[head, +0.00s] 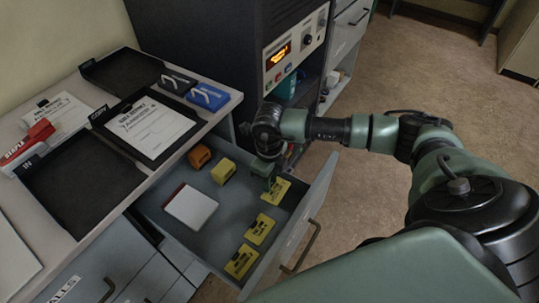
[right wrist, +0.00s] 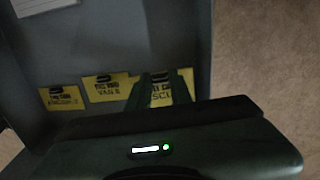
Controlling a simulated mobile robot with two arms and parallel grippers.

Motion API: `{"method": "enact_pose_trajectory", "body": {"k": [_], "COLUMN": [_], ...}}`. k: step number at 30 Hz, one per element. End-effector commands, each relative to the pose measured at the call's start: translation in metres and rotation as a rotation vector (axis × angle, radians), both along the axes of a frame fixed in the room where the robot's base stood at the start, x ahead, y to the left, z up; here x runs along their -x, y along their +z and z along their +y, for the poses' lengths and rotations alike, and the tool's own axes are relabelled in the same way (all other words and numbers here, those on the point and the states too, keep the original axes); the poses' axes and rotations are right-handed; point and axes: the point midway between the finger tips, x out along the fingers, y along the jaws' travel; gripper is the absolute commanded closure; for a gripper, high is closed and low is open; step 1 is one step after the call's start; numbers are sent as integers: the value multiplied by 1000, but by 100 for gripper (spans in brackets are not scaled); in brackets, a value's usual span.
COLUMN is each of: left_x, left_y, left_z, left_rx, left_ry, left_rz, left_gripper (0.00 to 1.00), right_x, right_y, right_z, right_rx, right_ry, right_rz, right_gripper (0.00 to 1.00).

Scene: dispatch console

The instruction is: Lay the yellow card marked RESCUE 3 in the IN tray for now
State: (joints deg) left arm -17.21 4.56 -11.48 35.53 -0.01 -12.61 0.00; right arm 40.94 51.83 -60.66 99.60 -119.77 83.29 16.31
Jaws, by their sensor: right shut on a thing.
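The IN tray (head: 80,190) is a black, empty tray on the desk at the left in the head view. Three yellow cards lie in the open drawer. My right gripper (head: 268,180) is down in the drawer, shut on the farthest yellow card (head: 276,192). In the right wrist view this card (right wrist: 160,94) is between my fingers, which hide part of its print; the letters "SC" show. The other two cards, the VAN card (right wrist: 107,88) and one at the end (right wrist: 63,97), lie apart from my fingers. My left gripper is not in view.
The drawer (head: 305,215) also holds a white pad (head: 190,206), an orange block (head: 199,156) and a yellow block (head: 223,171). Another black tray (head: 110,112) holds a printed sheet (head: 152,128).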

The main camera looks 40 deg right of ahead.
Motion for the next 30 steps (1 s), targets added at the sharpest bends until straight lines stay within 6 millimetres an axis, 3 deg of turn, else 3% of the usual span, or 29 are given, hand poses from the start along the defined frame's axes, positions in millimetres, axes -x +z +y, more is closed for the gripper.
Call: {"method": "enact_pose_trajectory", "body": {"k": [6, 13, 18, 26, 30], "left_x": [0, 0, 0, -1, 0], "left_y": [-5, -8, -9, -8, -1], "left_z": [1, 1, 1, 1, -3], "left_rx": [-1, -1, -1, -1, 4], "left_ry": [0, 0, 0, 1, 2], "left_rz": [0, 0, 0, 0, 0], "left_gripper": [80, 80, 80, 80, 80], "right_x": [-2, -1, -1, 0, -7], "right_y": [66, 117, 136, 144, 157], "right_z": [0, -1, 0, 0, 3], "right_rx": [1, 1, 0, 0, -2], "right_ry": [1, 0, 0, 0, -6], "right_rz": [-7, -4, -1, 1, -2], "right_gripper": [100, 100, 100, 100, 100]}}
